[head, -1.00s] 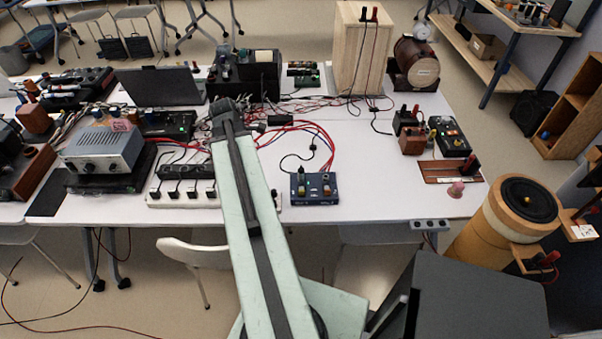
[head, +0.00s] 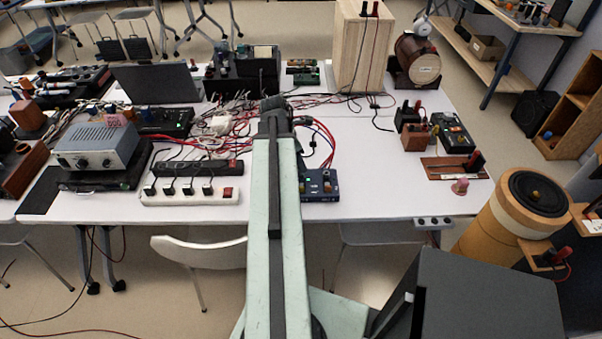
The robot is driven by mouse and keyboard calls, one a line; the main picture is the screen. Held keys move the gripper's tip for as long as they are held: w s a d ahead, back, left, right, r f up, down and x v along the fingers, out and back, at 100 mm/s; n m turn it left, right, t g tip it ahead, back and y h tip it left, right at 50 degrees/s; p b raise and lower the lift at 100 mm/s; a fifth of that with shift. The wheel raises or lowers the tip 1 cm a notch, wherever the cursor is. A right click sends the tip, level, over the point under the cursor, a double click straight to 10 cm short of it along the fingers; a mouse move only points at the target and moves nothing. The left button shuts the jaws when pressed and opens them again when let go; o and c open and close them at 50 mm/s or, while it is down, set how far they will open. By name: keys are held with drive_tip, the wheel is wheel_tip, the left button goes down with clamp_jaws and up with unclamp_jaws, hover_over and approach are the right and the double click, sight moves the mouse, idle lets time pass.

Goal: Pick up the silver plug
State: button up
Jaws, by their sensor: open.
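I cannot pick out a silver plug for certain in the head view. The cluttered white table (head: 370,208) carries many leads, and small plugs among them are too small to tell apart. The dark end of my arm, with my gripper (head: 275,103), is over the middle of the table, near a tangle of red and grey cables (head: 325,133). I take the gripper as open, though its fingers are hard to make out. My arm partly covers a small blue box (head: 322,188) with a green light.
A white power strip (head: 190,196) with black plugs lies left of my arm. A grey power supply (head: 97,148) stands farther left. A tall wooden box (head: 358,50) and a brown barrel (head: 417,62) stand at the back. The table is clear at its centre right (head: 365,160).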

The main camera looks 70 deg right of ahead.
drive_tip(key=b+x, duration=0.1)
drive_tip(key=x, duration=0.2)
drive_tip(key=shift+f+b, duration=0.15)
drive_tip(key=shift+b, duration=0.25)
clamp_jaws()
drive_tip(key=shift+r, duration=0.25)
wheel_tip(320, 180, up, 10)
drive_tip(key=p, duration=1)
drive_tip(key=shift+p, duration=0.35)
wheel_tip(320, 180, up, 4)
drive_tip(key=p, duration=0.3)
drive_tip(key=shift+f+p, duration=0.1)
drive_tip(key=shift+p, duration=0.25)
